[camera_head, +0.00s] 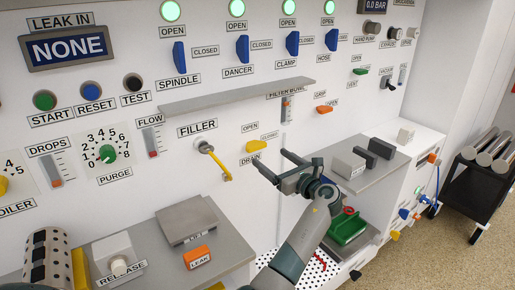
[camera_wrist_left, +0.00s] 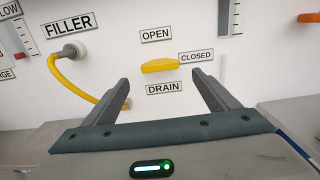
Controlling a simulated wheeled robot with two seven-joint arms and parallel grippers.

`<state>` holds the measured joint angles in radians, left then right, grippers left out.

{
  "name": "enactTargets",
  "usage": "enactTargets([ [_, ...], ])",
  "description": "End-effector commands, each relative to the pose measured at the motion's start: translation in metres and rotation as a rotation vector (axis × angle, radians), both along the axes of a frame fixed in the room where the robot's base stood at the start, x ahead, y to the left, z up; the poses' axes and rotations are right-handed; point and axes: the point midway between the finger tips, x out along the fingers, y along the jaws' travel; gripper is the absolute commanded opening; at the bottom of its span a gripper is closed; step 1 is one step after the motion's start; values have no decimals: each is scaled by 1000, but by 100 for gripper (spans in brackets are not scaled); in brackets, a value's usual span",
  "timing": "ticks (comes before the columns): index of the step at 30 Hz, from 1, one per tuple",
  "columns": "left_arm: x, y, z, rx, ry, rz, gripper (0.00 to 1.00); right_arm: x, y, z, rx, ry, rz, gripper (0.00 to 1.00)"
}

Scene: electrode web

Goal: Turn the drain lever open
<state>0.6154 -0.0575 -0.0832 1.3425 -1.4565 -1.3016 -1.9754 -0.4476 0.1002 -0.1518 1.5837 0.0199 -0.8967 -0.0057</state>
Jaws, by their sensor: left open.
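The drain lever is a yellow handle (camera_head: 256,146) on the white panel, between the OPEN and CLOSED labels and above the DRAIN label. In the left wrist view the yellow lever (camera_wrist_left: 160,66) lies nearly level, its narrower end toward the CLOSED label (camera_wrist_left: 196,56). The OPEN label (camera_wrist_left: 156,35) is above it. My left gripper (camera_head: 279,167) is open and empty in front of the panel, below and right of the lever. In the wrist view its two fingers (camera_wrist_left: 163,88) stand apart, with the lever ahead between them. No contact with the lever shows. My right gripper is not visible.
A grey shelf (camera_head: 238,96) juts out above. A grey ledge with blocks (camera_head: 385,148) is at the right, and a green object (camera_head: 347,228) sits below.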

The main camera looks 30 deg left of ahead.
Motion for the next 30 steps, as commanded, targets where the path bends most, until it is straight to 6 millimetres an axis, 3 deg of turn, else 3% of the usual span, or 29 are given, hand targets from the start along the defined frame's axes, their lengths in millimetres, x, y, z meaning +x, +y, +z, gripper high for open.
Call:
enactTargets([
  [9,22,54,1,1,1,2,81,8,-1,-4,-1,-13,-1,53],
  [15,31,77,0,0,1,1,81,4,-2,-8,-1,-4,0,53],
  [30,36,87,0,-1,0,1,81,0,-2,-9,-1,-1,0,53],
])
